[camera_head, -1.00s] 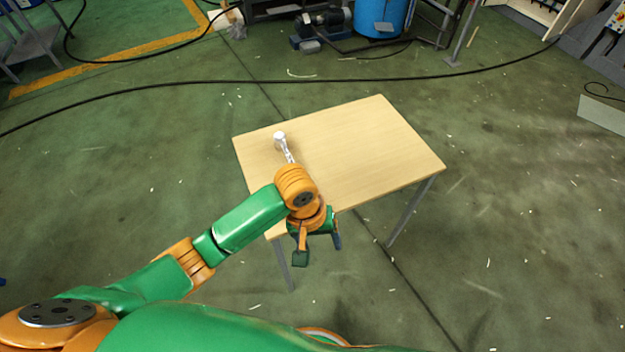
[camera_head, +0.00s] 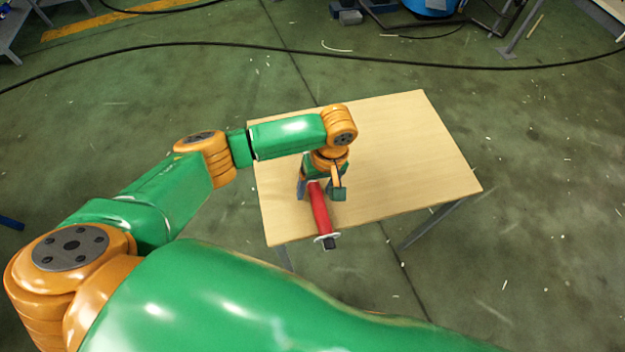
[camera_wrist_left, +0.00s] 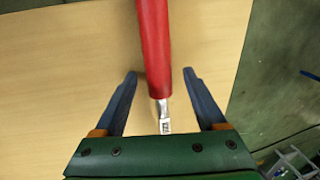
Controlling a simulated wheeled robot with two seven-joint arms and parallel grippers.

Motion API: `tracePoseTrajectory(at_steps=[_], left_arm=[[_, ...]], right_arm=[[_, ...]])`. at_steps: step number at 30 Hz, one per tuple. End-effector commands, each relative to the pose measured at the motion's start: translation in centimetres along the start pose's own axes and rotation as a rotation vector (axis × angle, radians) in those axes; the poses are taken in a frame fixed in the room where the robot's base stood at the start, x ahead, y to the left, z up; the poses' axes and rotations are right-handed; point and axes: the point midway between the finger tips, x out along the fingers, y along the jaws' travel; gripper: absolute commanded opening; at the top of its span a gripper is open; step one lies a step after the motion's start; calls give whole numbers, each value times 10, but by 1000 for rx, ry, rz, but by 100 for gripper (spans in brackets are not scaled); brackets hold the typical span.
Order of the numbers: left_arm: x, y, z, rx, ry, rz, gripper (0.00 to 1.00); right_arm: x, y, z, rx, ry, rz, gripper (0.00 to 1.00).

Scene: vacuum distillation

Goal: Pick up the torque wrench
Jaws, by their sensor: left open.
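The torque wrench has a red handle (camera_head: 320,208) with a dark end, which lies over the front edge of the table in the head view. Its far end is hidden behind my arm. In the left wrist view its red handle (camera_wrist_left: 154,45) runs down to a silver shaft (camera_wrist_left: 164,112). My left gripper (camera_head: 320,192) is over the table, above the wrench. In the left wrist view the gripper (camera_wrist_left: 160,75) is open, with one blue finger on each side of the wrench and a gap on both sides. My right gripper is not in view.
The wooden table (camera_head: 420,150) is otherwise bare, with free room to the right of the wrench. A black cable (camera_head: 420,63) lies across the green floor behind the table. Equipment and a blue drum (camera_head: 432,6) stand far back.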

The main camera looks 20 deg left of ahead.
Motion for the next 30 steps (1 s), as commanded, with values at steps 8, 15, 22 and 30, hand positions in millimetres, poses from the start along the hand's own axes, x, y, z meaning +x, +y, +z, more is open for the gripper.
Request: tracePoseTrajectory(at_steps=[8, 15, 22, 30], left_arm=[[-1, 0, 0, 1, 0, 1, 43], [-1, 0, 0, 1, 0, 1, 0], [-1, 0, 0, 1, 1, 2, 0], [-1, 0, 0, 1, 1, 2, 0]], right_arm=[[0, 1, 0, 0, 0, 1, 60], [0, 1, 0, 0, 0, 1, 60], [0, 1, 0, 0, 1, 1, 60], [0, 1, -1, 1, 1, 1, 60]])
